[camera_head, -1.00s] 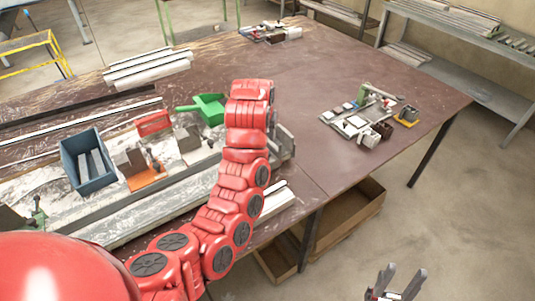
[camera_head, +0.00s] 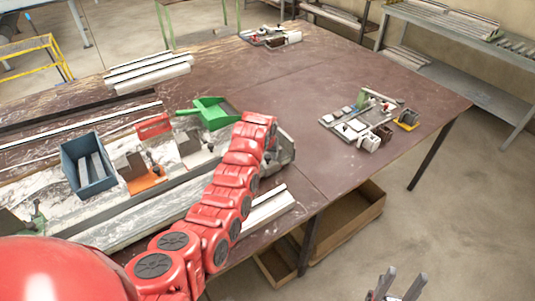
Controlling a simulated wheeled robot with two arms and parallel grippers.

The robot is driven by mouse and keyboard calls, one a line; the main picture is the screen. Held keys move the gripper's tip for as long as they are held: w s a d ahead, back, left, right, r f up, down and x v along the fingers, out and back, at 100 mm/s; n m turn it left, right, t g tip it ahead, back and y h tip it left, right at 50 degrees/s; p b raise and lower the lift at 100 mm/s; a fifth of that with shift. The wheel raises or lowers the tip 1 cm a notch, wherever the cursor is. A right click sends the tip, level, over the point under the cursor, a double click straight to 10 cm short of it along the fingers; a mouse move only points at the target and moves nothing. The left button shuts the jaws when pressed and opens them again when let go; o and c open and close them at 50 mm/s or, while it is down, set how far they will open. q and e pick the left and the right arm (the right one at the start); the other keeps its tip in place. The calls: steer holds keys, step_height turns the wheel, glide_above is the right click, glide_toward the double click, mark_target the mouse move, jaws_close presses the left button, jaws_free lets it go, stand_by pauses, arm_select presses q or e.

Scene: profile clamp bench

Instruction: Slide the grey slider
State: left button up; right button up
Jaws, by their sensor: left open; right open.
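A grey metal block (camera_head: 284,152) sits at the right end of the long grey rail (camera_head: 150,205) on the bench; it may be the grey slider, but my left arm covers much of it. My red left arm reaches from the lower left across the rail, its bent wrist just left of and above this block. My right gripper (camera_head: 397,284) is open and empty at the bottom edge, over the floor and away from the bench.
A blue bin (camera_head: 69,164), an orange fixture (camera_head: 146,184) and a green scoop (camera_head: 212,113) stand on the bench left of my arm. A small fixture cluster (camera_head: 358,127) stands at the right. The table middle (camera_head: 300,95) is clear. A wooden box (camera_head: 345,222) is below.

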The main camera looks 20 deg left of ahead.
arm_select(q)
steer(key=shift+c, duration=0.3)
jaws_close()
stand_by(1.3)
